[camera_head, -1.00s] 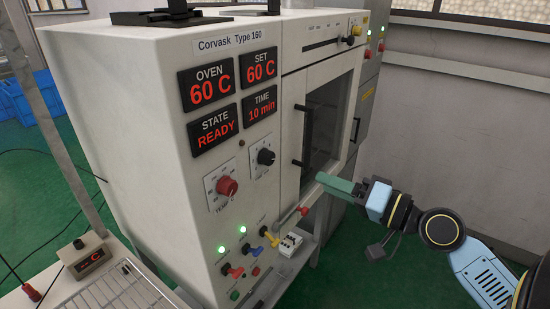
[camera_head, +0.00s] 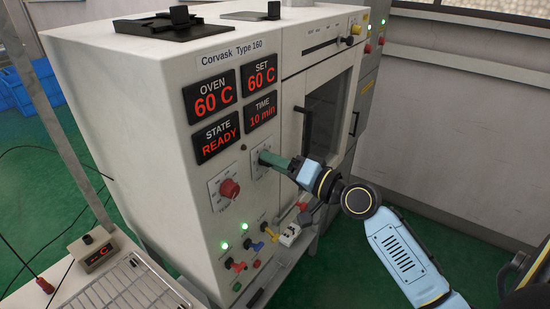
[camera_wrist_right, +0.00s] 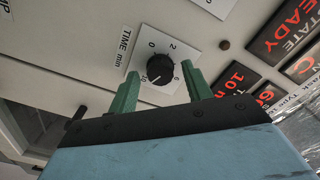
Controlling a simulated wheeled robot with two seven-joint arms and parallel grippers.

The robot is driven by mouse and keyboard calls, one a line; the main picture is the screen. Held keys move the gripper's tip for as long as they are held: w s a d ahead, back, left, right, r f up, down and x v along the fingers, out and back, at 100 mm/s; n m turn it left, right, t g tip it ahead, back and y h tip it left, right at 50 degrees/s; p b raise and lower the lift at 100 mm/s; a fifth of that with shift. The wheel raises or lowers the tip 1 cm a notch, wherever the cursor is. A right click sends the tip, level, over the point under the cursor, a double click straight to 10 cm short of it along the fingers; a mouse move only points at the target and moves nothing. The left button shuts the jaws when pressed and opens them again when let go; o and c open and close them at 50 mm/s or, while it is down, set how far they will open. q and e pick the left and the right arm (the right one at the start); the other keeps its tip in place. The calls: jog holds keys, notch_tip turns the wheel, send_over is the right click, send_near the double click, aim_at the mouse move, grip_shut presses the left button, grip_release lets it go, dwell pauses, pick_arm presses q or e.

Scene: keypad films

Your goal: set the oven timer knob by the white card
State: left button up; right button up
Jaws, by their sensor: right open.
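The black oven timer knob (camera_wrist_right: 160,68) sits on a white dial plate marked "TIME min" in the right wrist view. My right gripper (camera_wrist_right: 160,74) is open, its green fingers on either side of the knob with gaps showing. I cannot tell how deep they reach. In the head view the right gripper (camera_head: 267,158) is at the timer dial plate (camera_head: 258,169) and hides the knob. The time display (camera_head: 262,110) reads 10 min. I cannot make out a separate white card. My left gripper is out of view.
A red temperature knob (camera_head: 229,188) is left of the timer dial. Coloured switches (camera_head: 237,266) sit below. The oven door handle (camera_head: 307,122) is just right of and above my right gripper. A wire rack (camera_head: 125,290) stands at the lower left.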

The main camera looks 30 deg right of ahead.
jog(key=shift+w+a, duration=0.2)
jog(key=shift+w, duration=0.15)
jog(key=shift+c, duration=0.2)
jog(key=c, duration=0.9)
